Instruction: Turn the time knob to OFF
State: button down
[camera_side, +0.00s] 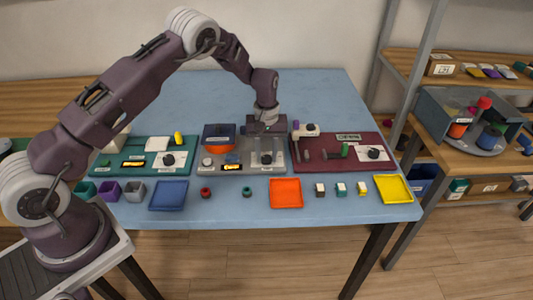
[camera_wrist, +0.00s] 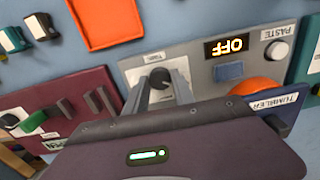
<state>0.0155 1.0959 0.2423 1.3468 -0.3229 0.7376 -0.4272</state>
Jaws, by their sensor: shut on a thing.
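The time knob (camera_wrist: 159,77) is a dark round knob with a pale mark, set in a white dial plate on the grey panel (camera_wrist: 200,62). My gripper (camera_wrist: 162,85) reaches down over it, one finger on each side, shut on the knob.
An orange rounded part (camera_wrist: 258,86) is close to my gripper. A maroon panel (camera_side: 325,163) stands right, a green panel (camera_side: 125,168) left. Trays and small blocks line the front.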

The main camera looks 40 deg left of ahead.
aim_at(266, 157)
dwell(0.4)
jog(key=c, duration=1.1)
grip_release()
jog(key=shift+o, duration=0.2)
jog(key=shift+r, duration=0.15)
notch_tip(266, 157, up, 7)
jog(key=shift+f, duration=0.1)
notch_tip(266, 157, up, 7)
